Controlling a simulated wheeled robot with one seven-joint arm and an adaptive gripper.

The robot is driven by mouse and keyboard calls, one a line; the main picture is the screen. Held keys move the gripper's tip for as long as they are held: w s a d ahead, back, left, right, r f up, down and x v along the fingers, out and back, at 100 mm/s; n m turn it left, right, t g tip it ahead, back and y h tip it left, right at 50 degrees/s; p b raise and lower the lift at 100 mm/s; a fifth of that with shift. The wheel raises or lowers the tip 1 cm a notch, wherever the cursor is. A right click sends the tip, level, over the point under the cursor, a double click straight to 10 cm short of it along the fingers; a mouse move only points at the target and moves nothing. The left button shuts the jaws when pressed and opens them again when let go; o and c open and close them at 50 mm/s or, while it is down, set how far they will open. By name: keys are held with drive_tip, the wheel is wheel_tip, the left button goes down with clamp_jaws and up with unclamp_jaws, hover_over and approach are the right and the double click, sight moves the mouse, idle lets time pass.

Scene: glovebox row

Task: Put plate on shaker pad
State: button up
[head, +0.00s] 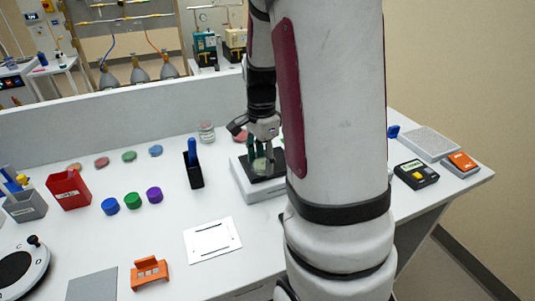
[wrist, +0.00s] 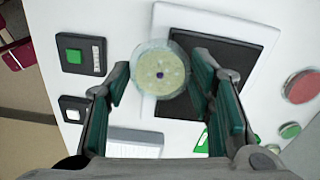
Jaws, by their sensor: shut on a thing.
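The plate is a round, clear dish with a pale yellow-green content (wrist: 160,76); it sits between the green fingers of my gripper (wrist: 160,82) in the wrist view. My gripper is shut on the plate. The shaker pad (wrist: 235,62) is a black square on a white base (wrist: 215,20). In the wrist view the plate overlaps the pad's left edge and part of the white base. In the head view my gripper (head: 262,155) is over the pad (head: 258,172), and the plate is hard to make out. I cannot tell whether the plate touches the pad.
A black blue-topped holder (head: 194,168) stands left of the shaker. A black device (head: 416,174), a grey slab (head: 430,143) and an orange device (head: 460,163) are at right. Coloured caps and a red bin (head: 68,189) are at left.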

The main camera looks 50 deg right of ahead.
drive_tip(key=w+d, duration=0.1)
drive_tip(key=d, duration=0.1)
drive_tip(key=w+d, duration=0.3)
drive_tip(key=d, duration=0.2)
drive_tip(key=shift+w+f+p, duration=0.25)
drive_tip(key=shift+f+p, duration=0.05)
drive_tip(key=shift+f, duration=0.1)
drive_tip(key=shift+d+f+p, duration=0.1)
drive_tip(key=shift+f+p, duration=0.2)
drive_tip(key=shift+f, duration=1.45)
drive_tip(key=shift+w+f, duration=0.1)
drive_tip(key=shift+f, duration=0.05)
drive_tip(key=o, duration=1.1)
drive_tip(key=shift+o, duration=0.2)
